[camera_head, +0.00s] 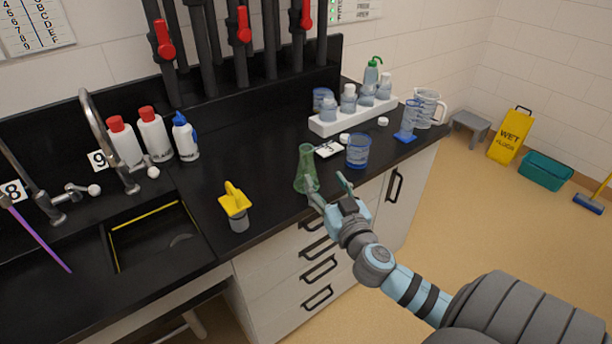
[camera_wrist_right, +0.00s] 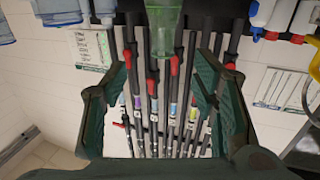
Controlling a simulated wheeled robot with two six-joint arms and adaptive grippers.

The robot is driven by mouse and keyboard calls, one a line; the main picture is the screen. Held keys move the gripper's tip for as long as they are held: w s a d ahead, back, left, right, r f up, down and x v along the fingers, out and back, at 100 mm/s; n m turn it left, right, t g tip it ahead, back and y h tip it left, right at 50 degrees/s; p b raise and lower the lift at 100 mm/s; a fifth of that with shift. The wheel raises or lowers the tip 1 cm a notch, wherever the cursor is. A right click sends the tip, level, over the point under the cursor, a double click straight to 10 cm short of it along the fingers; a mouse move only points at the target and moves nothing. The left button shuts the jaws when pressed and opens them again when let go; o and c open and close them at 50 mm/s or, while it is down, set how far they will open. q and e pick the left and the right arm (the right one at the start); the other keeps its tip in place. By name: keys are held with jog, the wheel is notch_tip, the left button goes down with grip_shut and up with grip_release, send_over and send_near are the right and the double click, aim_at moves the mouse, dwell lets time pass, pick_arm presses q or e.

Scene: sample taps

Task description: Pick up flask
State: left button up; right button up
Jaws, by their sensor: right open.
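A green, see-through flask (camera_head: 306,172) stands upright near the front edge of the black counter. My right gripper (camera_head: 329,187) is at the counter's front edge, close to the flask, with its fingers spread. One finger overlaps the lower part of the flask in the head view; I cannot tell whether they touch. In the right wrist view the flask (camera_wrist_right: 164,22) shows at the top, beyond the open fingers of the right gripper (camera_wrist_right: 160,72), with nothing held between them. My left gripper is not in view.
A blue beaker (camera_head: 358,152) stands right of the flask. A yellow-topped container (camera_head: 237,210) is to its left, beside the sink (camera_head: 152,232). A white rack (camera_head: 354,118) with bottles stands behind. The counter behind the flask is mostly clear.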

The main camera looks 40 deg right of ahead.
aim_at(308, 157)
jog(key=p+x, duration=0.1)
jog(key=x, duration=0.4)
jog(key=p+x, duration=0.1)
jog(key=x, duration=0.5)
jog(key=shift+w+a+r, duration=0.15)
jog(key=shift+w, duration=0.55)
jog(key=shift+s, duration=0.1)
jog(key=c, duration=1.2)
